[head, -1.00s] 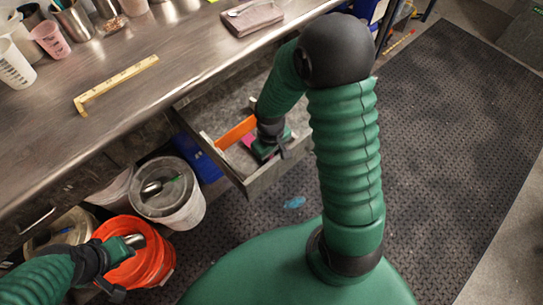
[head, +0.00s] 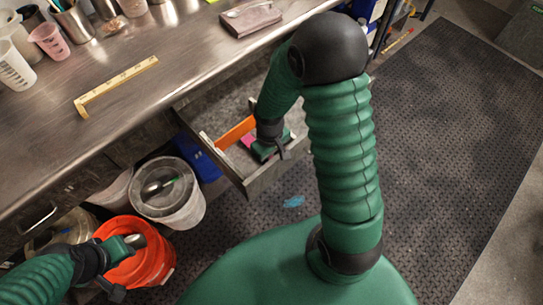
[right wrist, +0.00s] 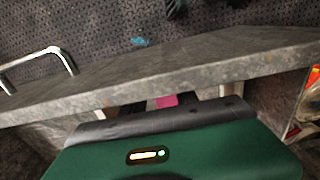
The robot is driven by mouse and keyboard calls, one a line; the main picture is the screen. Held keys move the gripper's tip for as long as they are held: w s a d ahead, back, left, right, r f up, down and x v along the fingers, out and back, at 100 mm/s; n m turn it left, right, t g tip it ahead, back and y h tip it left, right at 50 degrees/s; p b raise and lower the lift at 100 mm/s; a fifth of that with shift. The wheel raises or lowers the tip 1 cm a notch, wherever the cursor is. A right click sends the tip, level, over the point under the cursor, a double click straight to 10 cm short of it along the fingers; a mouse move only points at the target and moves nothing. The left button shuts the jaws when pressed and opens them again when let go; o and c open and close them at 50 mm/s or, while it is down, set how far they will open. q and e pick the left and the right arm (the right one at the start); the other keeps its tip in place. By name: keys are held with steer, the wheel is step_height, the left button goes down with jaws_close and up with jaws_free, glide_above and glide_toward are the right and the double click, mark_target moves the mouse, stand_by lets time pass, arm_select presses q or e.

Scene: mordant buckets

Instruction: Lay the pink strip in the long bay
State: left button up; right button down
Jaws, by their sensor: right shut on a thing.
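The pink strip (head: 248,139) shows as a small patch inside the open drawer, beside my right gripper (head: 271,153). In the right wrist view the strip (right wrist: 167,101) shows just past the edge of my gripper's body, and most of it is hidden. My right gripper is shut on it, low in the drawer. The drawer (head: 262,181) has an orange divider (head: 235,132) along its left part. Which bay lies under the strip cannot be told. My left gripper (head: 122,267) is over the orange bucket at lower left; its jaws are unclear.
An orange bucket (head: 157,262) and a white bucket (head: 186,215) stand under the bench. The dark floor mat (head: 450,120) at right is clear.

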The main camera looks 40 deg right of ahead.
steer(key=shift+f+b, duration=0.45)
steer(key=shift+f, duration=0.25)
stand_by(0.5)
steer(key=c, duration=0.9)
jaws_free()
steer(key=shift+o, duration=0.2)
steer(key=shift+r, duration=0.1)
step_height(320, 180, up, 17)
steer(key=p, duration=0.4)
steer(key=shift+a+f+p, duration=0.2)
steer(key=shift+p, duration=0.1)
